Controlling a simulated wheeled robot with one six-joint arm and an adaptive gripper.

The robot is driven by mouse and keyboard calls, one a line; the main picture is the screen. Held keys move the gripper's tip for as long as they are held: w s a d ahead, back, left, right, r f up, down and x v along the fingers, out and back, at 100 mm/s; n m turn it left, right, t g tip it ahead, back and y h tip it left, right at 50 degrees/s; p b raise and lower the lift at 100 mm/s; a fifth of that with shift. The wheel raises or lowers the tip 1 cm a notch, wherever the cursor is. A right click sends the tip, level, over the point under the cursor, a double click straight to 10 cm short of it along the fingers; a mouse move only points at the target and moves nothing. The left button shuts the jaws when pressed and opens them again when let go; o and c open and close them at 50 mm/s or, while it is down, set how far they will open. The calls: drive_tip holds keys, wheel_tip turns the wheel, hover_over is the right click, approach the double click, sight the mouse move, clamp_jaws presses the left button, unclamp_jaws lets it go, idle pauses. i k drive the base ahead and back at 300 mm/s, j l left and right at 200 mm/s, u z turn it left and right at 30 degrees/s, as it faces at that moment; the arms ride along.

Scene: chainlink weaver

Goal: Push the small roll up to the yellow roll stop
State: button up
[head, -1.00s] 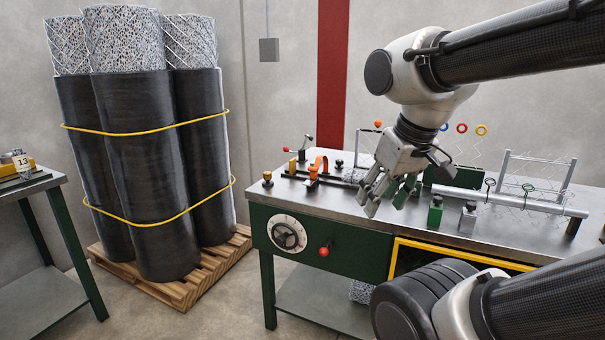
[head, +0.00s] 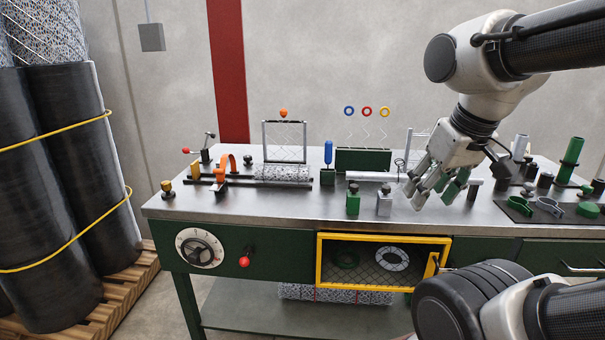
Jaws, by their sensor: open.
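The small roll (head: 285,172), a speckled mesh cylinder, lies on dark rails (head: 240,181) on the steel bench. The yellow roll stop (head: 194,169) appears to be the upright yellow block near the left end of the rails. A gap with orange fittings (head: 220,172) lies between roll and stop. My gripper (head: 434,196) is open and empty, pointing down over the bench well to the right of the roll. It hides a little of the bench behind it.
A green bottle (head: 353,200) and a grey bottle (head: 384,203) stand between roll and gripper, nearer the front. A blue-handled tool (head: 328,160) stands just right of the roll. A dark mat (head: 515,208) with green clamps lies right.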

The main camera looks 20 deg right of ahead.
sight(295, 174)
drive_tip(key=i+j+z, duration=0.15)
drive_tip(key=i+j, duration=0.25)
drive_tip(key=i, duration=0.2)
drive_tip(key=i+j+z, duration=0.15)
drive_tip(key=i+j, duration=0.25)
drive_tip(key=i, duration=0.15)
